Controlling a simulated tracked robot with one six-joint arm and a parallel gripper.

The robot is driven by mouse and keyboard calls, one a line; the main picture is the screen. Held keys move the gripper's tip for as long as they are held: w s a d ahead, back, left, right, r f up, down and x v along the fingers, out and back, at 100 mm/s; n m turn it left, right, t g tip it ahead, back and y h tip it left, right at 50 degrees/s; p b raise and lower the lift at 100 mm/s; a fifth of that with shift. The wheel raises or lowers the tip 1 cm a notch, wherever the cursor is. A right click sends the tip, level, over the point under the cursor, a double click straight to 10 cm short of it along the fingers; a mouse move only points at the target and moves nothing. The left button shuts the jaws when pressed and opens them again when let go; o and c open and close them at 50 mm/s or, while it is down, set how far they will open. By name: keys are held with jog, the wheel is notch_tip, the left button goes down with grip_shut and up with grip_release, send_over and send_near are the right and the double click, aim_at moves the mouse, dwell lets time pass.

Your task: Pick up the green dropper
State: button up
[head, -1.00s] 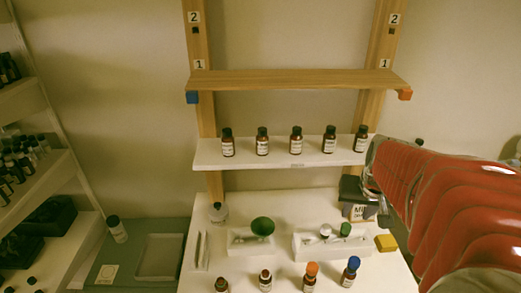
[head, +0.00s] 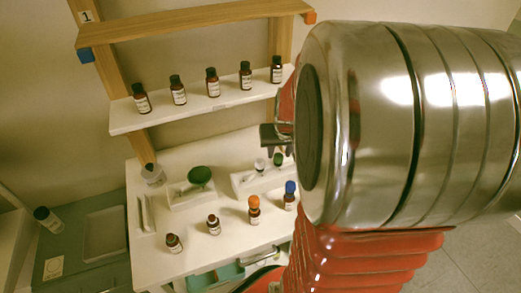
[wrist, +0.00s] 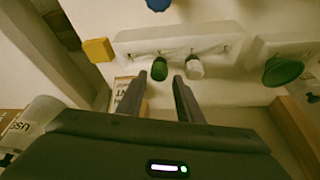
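The green dropper (head: 278,159) stands in the right white rack (head: 243,185) on the white table, beside a white-topped dropper (head: 260,164). In the wrist view the green dropper (wrist: 160,69) shows just beyond and between the fingertips, with the white dropper (wrist: 194,67) to its right. My gripper (wrist: 160,77) is open with nothing between its fingers. In the head view my gripper (head: 276,138) is a small dark shape above the rack, partly hidden behind my arm.
A green funnel (head: 200,175) sits in the left rack. A shelf (head: 125,121) holds several brown bottles behind. A yellow block (wrist: 99,49) lies near the rack.

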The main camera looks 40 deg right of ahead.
aim_at(278, 155)
jog(key=shift+x, duration=2.6)
jog(key=shift+c, duration=0.5)
jog(key=shift+c, duration=1.4)
jog(key=shift+r, duration=0.15)
notch_tip(278, 155, up, 10)
jog(key=shift+f, duration=0.1)
